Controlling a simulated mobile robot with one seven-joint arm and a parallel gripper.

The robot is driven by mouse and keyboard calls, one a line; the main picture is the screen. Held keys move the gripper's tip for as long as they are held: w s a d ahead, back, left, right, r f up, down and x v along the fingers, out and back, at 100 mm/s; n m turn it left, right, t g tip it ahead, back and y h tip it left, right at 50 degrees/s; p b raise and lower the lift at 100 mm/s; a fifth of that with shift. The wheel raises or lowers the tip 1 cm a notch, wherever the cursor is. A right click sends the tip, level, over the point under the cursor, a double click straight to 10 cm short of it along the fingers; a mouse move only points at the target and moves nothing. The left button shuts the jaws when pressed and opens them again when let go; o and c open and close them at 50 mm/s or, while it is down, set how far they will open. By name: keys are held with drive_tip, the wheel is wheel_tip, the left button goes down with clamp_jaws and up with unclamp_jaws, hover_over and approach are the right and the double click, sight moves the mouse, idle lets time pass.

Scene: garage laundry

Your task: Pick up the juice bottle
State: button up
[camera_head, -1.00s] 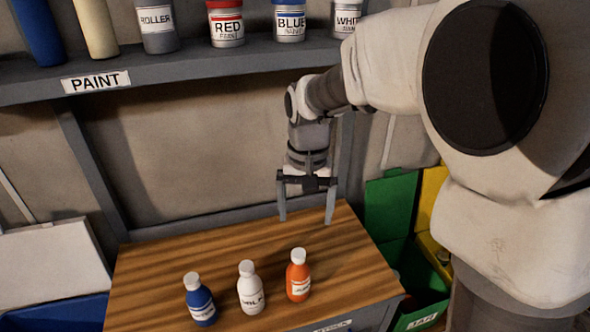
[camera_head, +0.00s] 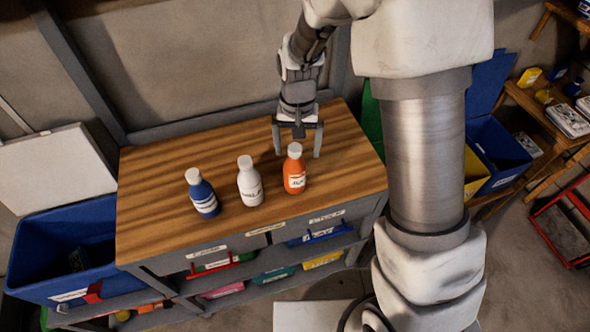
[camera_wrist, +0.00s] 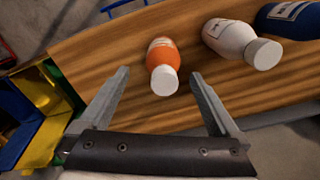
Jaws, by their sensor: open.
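The juice bottle appears to be the orange bottle (camera_head: 295,175) with a white cap and pale label, upright on the wooden tabletop, rightmost of three bottles. It also shows in the wrist view (camera_wrist: 163,66), between and beyond my fingertips. My gripper (camera_head: 298,154) is open and empty, just behind the orange bottle in the head view. In the wrist view, my gripper (camera_wrist: 160,76) has a finger to either side of the bottle's cap, with visible gaps. A white bottle (camera_head: 250,185) and a blue bottle (camera_head: 202,196) stand to its left in the head view.
The wooden worktop (camera_head: 160,170) is clear behind and left of the bottles. The white bottle (camera_wrist: 238,42) stands near my right finger in the wrist view. A blue bin (camera_head: 60,250) is left of the bench; shelves with coloured trays (camera_head: 275,274) are below.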

sight(295, 157)
drive_tip(key=shift+w+a+f+p, duration=0.15)
drive_tip(key=shift+f+p, duration=0.05)
drive_tip(key=shift+f, duration=0.9)
drive_tip(key=shift+w+a+f+p, duration=0.1)
drive_tip(key=shift+a+f+p, duration=0.05)
drive_tip(key=shift+f, duration=0.95)
drive_tip(key=shift+c, duration=0.3)
clamp_jaws()
